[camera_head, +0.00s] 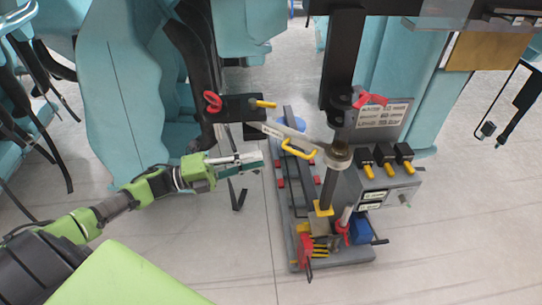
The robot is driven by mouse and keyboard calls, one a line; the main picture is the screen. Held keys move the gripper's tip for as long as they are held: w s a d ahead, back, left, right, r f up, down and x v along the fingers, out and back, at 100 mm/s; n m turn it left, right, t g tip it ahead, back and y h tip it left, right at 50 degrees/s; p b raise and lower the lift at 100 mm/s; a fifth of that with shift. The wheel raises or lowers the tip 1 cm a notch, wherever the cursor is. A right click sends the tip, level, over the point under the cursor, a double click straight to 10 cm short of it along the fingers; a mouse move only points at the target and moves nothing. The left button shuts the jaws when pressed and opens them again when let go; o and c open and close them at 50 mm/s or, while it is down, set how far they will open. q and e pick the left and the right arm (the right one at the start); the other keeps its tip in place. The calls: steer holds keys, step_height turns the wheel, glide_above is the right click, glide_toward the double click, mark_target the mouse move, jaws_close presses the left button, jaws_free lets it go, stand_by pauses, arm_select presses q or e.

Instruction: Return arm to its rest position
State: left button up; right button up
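My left arm reaches in from the left, and its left gripper (256,161) points right, in the air beside the control stand. The view is too small to tell whether its fingers are apart, and I make out nothing held in it. A gap shows between the gripper and the yellow handle (300,152) on the stand's grey bar (275,133). My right gripper is not in view.
The grey control stand (370,255) has yellow-tipped levers (387,169), red handles (369,99) and a dark post. Teal seats (120,95) fill the upper left. Bare floor (225,245) lies left of the stand, and more (465,220) to its right.

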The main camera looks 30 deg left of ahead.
arm_select(q)
steer(key=shift+s+a+f, duration=0.1)
steer(key=shift+s+a, duration=0.3)
steer(key=shift+a, duration=0.15)
